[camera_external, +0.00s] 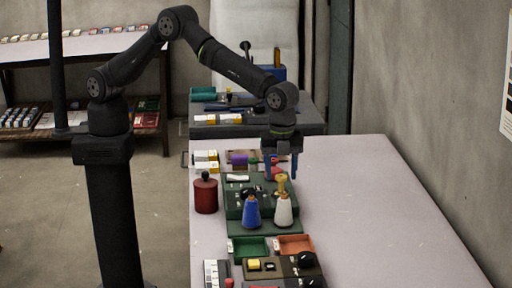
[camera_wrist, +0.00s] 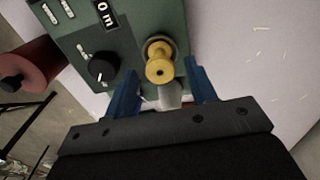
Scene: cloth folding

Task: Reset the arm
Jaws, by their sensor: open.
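My gripper (camera_external: 283,165) hangs above the far part of the table, pointing down, its blue fingers apart with nothing held between them. In the wrist view my gripper (camera_wrist: 163,88) shows two spread blue fingers at the lower middle. A white bottle-shaped piece with a yellow top (camera_external: 283,203) stands nearer the camera than the gripper; its yellow top (camera_wrist: 160,62) shows just beyond the fingertips in the wrist view. I cannot tell how far below the fingers it is. No cloth is seen in either view.
A blue cone-shaped piece (camera_external: 251,210) stands beside the white one on a green panel (camera_external: 232,193). A red canister (camera_external: 206,195) is at the left. Green (camera_external: 249,247) and orange (camera_external: 295,245) trays lie in front. The table's right side (camera_external: 370,220) is clear.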

